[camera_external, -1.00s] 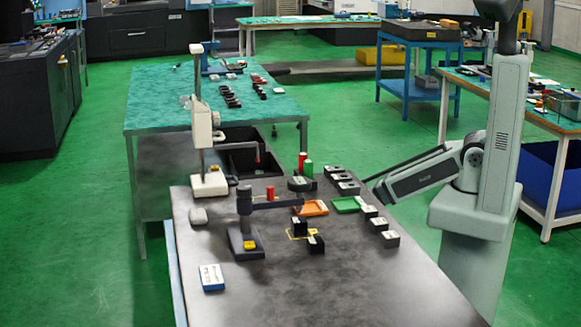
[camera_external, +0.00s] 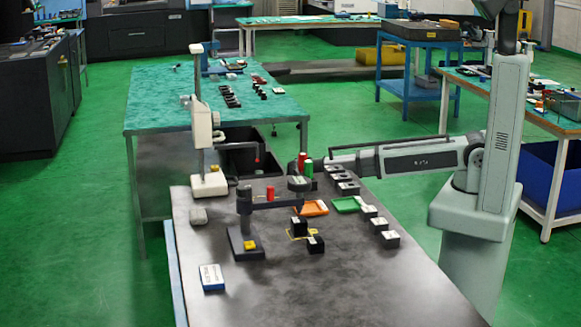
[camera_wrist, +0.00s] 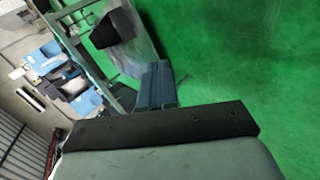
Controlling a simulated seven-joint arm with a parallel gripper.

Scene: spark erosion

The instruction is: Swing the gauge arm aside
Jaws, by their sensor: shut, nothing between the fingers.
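The gauge stand (camera_external: 245,238) is on the dark bench, left of its middle. It has a dark upright post on a base with a yellow block. Its gauge arm (camera_external: 272,203) reaches right from the post and carries a red piece (camera_external: 270,191). A round dark head (camera_external: 299,184) is at its right end. My arm reaches in from the right, its end near the bench's far right corner, apart from the gauge arm. My gripper's fingers (camera_wrist: 158,70) show in the wrist view, shut and empty above green floor. The gauge arm cannot be made out there.
A red and a green cylinder (camera_external: 308,168) stand near my arm's end. A white height stand (camera_external: 208,185) is at the back left. Orange (camera_external: 313,208) and green (camera_external: 346,204) trays and several black blocks lie right of the gauge stand.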

